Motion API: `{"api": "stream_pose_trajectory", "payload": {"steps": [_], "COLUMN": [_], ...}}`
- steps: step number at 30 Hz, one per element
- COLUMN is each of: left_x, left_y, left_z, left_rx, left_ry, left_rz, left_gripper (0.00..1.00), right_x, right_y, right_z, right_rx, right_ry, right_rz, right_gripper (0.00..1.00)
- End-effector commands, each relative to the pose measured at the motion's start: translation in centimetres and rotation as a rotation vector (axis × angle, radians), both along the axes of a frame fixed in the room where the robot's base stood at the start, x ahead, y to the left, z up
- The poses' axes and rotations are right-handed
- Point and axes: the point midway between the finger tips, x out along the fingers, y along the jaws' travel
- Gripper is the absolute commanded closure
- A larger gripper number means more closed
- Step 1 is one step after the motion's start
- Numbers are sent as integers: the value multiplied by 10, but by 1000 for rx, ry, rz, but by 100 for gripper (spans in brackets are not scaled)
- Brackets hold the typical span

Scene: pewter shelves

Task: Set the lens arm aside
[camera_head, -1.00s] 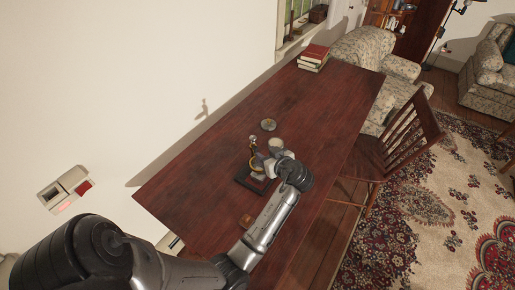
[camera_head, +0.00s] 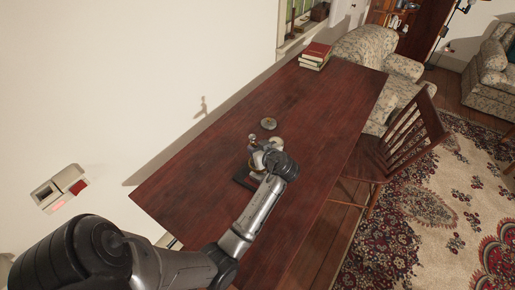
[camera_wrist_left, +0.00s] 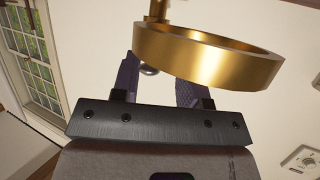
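In the head view a small stand with a dark base (camera_head: 241,181) is on the dark red table (camera_head: 200,187), largely covered by my left gripper (camera_head: 262,152). In the left wrist view a brass ring (camera_wrist_left: 205,55) on a short brass stem (camera_wrist_left: 157,9), seemingly the lens arm, is close to the camera. It crosses in front of my left gripper's right finger and hides that tip. The gripper's two dark fingers (camera_wrist_left: 157,75) stand apart, with a small silvery knob (camera_wrist_left: 149,70) showing between them. Contact cannot be told. My right gripper is not in view.
A small round disc-like object (camera_head: 268,124) lies just beyond the stand. A stack of books (camera_head: 315,56) is at the table's far end. A wooden chair (camera_head: 405,140) stands at the right side. The table between disc and books is clear.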

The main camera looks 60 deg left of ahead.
Motion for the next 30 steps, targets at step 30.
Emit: {"api": "stream_pose_trajectory", "payload": {"steps": [30], "left_x": [-4], "left_y": [-5], "left_z": [-2], "left_rx": [-1], "left_ry": [-3], "left_rz": [98], "left_gripper": [100], "right_x": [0], "right_y": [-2], "right_z": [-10], "right_rx": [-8], "right_ry": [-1], "right_rz": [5], "right_gripper": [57]}}
